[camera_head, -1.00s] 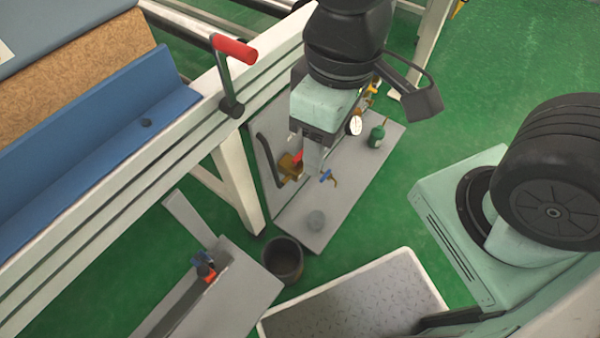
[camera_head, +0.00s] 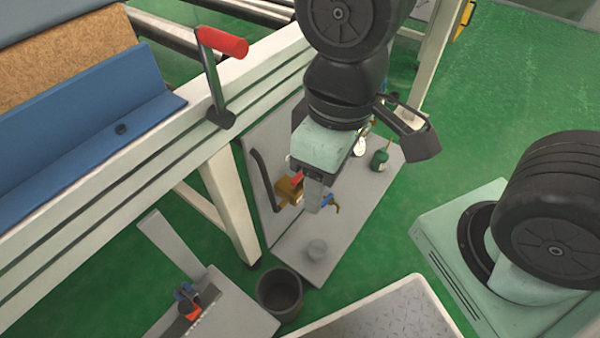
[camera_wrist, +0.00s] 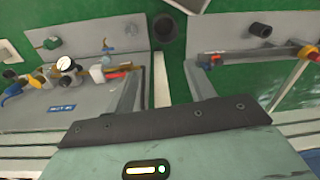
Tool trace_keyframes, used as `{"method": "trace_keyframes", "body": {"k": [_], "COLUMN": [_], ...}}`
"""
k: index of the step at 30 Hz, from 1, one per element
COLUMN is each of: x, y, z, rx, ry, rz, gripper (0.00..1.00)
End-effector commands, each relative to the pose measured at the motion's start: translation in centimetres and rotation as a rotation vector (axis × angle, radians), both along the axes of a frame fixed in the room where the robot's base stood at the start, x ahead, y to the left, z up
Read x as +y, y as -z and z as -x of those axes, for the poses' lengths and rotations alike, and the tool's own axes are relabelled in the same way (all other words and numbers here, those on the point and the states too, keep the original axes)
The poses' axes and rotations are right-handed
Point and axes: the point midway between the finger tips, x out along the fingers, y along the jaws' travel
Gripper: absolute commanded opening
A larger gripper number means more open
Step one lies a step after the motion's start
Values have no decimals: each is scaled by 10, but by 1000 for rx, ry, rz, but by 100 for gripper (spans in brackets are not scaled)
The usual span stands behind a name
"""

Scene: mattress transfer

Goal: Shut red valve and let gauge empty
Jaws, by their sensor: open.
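The red valve handle (camera_head: 297,179) sits on a brass valve body (camera_head: 287,190) on the grey panel in the head view. The handle also shows in the wrist view (camera_wrist: 119,73). The white-faced gauge (camera_head: 360,146) is partly behind my wrist; it shows in the wrist view (camera_wrist: 66,63), its reading too small to tell. My gripper (camera_head: 315,199) hangs over the panel, close to the right of the red handle. In the wrist view its two grey fingers stand apart with nothing held between them (camera_wrist: 160,80). Contact with the handle cannot be told.
A dark bucket (camera_head: 279,293) stands in front. A rail with a red-handled crank (camera_head: 222,41) is at left. Green floor is free at right.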

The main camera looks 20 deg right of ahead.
Motion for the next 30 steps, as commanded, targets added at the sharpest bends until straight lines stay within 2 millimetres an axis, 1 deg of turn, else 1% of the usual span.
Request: {"method": "trace_keyframes", "body": {"k": [1, 4, 6, 8, 11, 12, 13, 14, 15, 17, 18, 19, 21, 24, 27, 30], "x": [0, 1, 2, 3, 0, -3, -7, -11, -17, -30, -39, -45, -61, -80, -92, -97], "y": [0, 4, 10, 19, 43, 54, 63, 72, 84, 103, 116, 125, 145, 167, 181, 188], "z": [0, -7, -20, -39, -79, -97, -110, -122, -139, -161, -175, -183, -201, -217, -226, -230], "rx": [0, 2, -2, -10, -36, -52, -65, -78, -98, -130, -150, -166, -198, -236, -262, -273], "ry": [0, 4, 12, 23, 44, 54, 62, 70, 80, 98, 108, 113, 128, 142, 150, 152], "rz": [0, -7, -22, -44, -85, -102, -113, -122, -133, -144, -149, -151, -151, -147, -142, -138], "gripper": [43, 15, 0, 0, 0, 0, 0, 0, 0, 0, 0, 0, 0, 0, 0, 0]}}
